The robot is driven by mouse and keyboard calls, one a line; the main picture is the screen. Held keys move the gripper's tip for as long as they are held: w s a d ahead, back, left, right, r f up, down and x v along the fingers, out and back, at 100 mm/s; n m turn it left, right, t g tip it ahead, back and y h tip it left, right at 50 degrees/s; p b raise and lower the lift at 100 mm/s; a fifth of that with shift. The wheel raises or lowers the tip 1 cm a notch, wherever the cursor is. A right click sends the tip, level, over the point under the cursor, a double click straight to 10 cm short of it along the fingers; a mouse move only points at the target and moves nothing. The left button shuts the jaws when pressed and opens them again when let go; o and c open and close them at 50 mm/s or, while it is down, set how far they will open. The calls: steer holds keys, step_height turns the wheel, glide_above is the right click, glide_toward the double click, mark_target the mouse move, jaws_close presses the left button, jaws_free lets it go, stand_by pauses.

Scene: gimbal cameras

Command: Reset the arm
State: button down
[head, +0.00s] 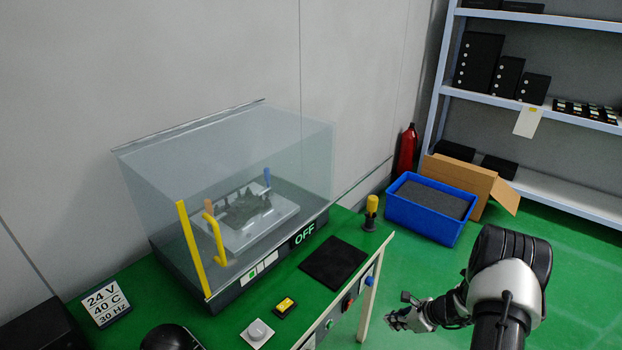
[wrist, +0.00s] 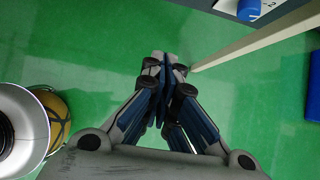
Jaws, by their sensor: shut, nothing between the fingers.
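My gripper (head: 398,316) is in the head view at the lower right, out over the green floor and to the right of the table. In the wrist view my gripper (wrist: 167,60) has its fingertips together, with nothing between them and green floor behind. The gripper touches nothing that I can see.
The green table (head: 232,321) carries a clear-covered machine (head: 220,190) marked OFF, a black mat (head: 334,262) and a yellow-topped post (head: 371,212). The table leg (wrist: 250,38) stands near the fingertips in the wrist view. A blue crate (head: 425,222) and shelves (head: 540,107) stand behind.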

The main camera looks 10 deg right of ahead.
steer(key=w+a+r+n+g, duration=0.1)
steer(key=a+r+n, duration=0.45)
steer(key=r, duration=0.65)
steer(key=a+r+n, duration=0.5)
steer(key=a+r, duration=0.1)
steer(key=r, duration=0.5)
steer(key=s+a+r+n+g, duration=0.1)
steer(key=s+a+r+n, duration=0.7)
steer(key=r, duration=0.5)
steer(key=s+a+r+n+h, duration=0.1)
steer(key=s+r+n, duration=0.1)
steer(key=s, duration=0.4)
steer(key=s+a+r+n+h, duration=0.1)
steer(key=s+r+n+h, duration=0.1)
steer(key=s+n, duration=0.2)
steer(key=s+a+r+n+t+h, duration=0.1)
steer(key=s+r+n, duration=0.1)
steer(key=s, duration=0.7)
steer(key=shift+s+a+r+n, duration=0.3)
steer(key=shift+r+n, duration=0.05)
steer(key=shift+n, duration=0.5)
